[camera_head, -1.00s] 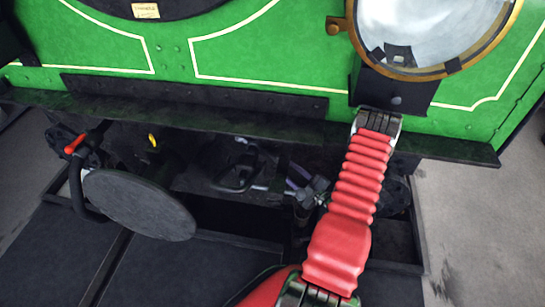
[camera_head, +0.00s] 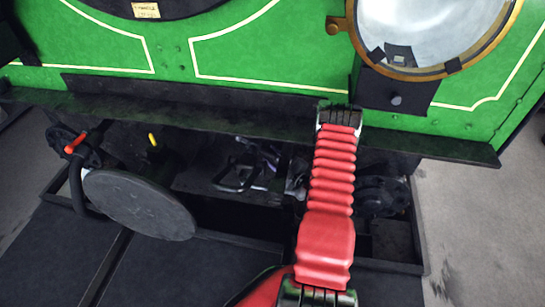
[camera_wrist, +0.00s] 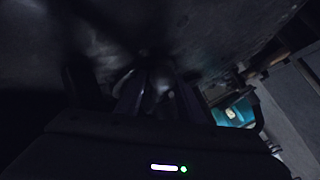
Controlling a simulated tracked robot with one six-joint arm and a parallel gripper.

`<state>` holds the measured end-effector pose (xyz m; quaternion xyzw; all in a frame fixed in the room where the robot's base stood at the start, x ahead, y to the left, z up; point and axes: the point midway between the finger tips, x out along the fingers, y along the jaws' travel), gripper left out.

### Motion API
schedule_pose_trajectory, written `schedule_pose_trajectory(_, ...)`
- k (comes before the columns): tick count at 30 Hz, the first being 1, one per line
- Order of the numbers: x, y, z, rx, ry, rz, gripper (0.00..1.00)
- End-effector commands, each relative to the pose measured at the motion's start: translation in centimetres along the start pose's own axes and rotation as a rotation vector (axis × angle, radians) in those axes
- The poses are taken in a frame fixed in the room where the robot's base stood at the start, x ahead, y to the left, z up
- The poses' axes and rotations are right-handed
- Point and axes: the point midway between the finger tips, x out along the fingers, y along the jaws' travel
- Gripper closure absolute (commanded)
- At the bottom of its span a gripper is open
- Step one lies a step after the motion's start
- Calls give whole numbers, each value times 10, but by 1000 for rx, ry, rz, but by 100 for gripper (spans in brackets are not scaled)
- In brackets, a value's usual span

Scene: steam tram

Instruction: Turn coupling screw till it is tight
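The coupling (camera_head: 238,178), a dark looped metal link under the tram's front beam, hangs left of my red arm in the head view. I cannot pick out the screw itself clearly. My gripper is mostly hidden behind my arm in the head view, close to the right side of the coupling. In the wrist view my gripper (camera_wrist: 158,98) reaches into deep shadow. A small pale metal part (camera_wrist: 160,82) shows between the dark fingers. I cannot tell whether the fingers touch it or are closed on it.
A round grey buffer (camera_head: 140,204) stands left of the coupling. A hose with a red handle (camera_head: 75,143) and a yellow lever (camera_head: 152,139) are beside it. The dark front beam (camera_head: 200,112) lies just above, under the green tram front (camera_head: 250,50). A large lamp (camera_head: 430,30) is upper right.

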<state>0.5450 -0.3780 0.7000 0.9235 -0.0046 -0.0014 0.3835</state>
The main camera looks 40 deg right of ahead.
Motion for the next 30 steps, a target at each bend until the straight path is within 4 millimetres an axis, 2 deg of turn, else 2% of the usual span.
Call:
schedule_pose_trajectory(4,0,0,0,0,0,0,66)
schedule_pose_trajectory(18,0,1,0,-1,0,1,99)
schedule_pose_trajectory(30,1,1,-2,-5,1,-2,100)
